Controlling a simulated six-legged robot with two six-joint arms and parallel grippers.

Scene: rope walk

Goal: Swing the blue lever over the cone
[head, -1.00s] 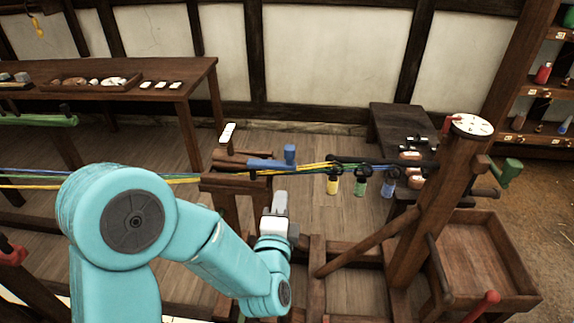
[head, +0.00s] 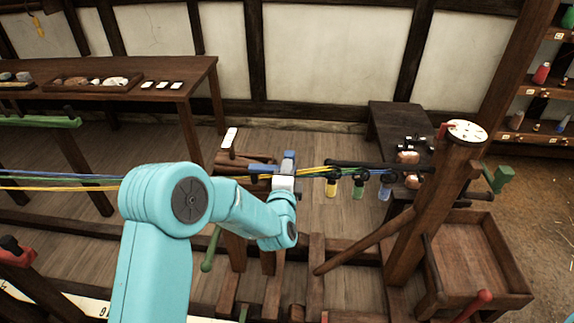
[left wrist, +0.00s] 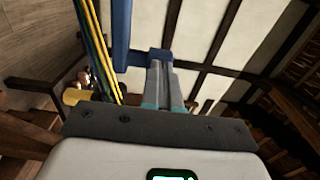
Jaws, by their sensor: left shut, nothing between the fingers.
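The blue lever (head: 262,168) lies across the top of the wooden stand in the middle of the head view, with its upright handle (head: 290,155) at the right end. My left gripper (head: 287,169) is shut and empty, close in front of this handle and partly covering it. In the left wrist view the shut fingers (left wrist: 161,76) point at blue parts of the lever (left wrist: 122,35); whether they touch cannot be told. I cannot make out the cone; the stand top is partly hidden by my gripper. My right gripper is not in view.
Yellow, green and blue ropes (head: 60,180) run across to several hanging bobbins (head: 358,188) right of the stand. A thick post (head: 432,215) with a white dial (head: 467,131) and an open wooden box (head: 480,255) stand at the right. A long table (head: 120,72) stands behind.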

